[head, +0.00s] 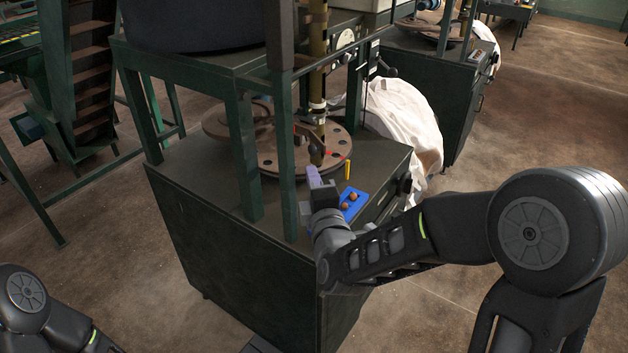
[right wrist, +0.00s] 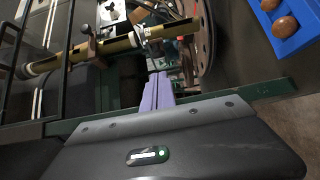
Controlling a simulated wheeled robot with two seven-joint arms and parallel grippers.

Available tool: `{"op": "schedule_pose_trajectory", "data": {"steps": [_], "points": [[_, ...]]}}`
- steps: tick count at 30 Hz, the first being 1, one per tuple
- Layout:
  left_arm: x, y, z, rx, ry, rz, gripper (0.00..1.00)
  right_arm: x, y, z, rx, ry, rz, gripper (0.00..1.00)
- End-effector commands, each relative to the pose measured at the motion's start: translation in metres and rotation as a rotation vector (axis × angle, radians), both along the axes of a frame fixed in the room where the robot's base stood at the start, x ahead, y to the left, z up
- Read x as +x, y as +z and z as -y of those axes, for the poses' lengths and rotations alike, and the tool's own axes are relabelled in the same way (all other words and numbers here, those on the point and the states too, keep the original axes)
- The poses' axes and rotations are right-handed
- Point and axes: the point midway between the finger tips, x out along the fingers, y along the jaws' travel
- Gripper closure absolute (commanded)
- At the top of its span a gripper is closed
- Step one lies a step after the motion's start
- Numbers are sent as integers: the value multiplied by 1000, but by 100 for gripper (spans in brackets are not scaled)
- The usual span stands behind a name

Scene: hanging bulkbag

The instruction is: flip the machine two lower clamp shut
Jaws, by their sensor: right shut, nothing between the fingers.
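The nearest machine has a dark green cabinet (head: 245,265) and an upright brass-coloured tube (head: 318,75) above a round plate with holes (head: 338,140). A clamp-like part with a small red piece (head: 327,152) sits low on the tube, just above the plate. I cannot tell clearly whether it is open or shut. In the right wrist view the tube (right wrist: 125,44) runs across the upper left. My right gripper (head: 313,176) is shut and empty, in front of the plate and apart from the tube. Its purple fingers (right wrist: 158,92) are together. My left gripper is out of view.
A blue tray (head: 353,204) with brown round objects lies on the cabinet top beside my right gripper. Green frame posts (head: 287,155) stand left of the gripper. A white bag (head: 405,120) hangs behind the cabinet. A similar machine (head: 430,80) stands farther back.

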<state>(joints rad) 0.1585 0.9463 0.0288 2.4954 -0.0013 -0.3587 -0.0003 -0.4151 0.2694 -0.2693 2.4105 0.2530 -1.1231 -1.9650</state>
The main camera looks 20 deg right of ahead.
Motion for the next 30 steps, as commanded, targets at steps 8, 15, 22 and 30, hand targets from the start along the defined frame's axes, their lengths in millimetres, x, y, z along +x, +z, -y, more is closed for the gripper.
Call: {"op": "schedule_pose_trajectory", "data": {"steps": [8,15,22,30], "points": [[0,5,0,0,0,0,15,48,0,4,-1,-1,-1,100],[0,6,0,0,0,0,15,67,0,5,0,0,0,100],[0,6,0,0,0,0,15,68,0,5,1,0,0,100],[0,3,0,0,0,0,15,67,-1,7,1,10,0,100]]}}
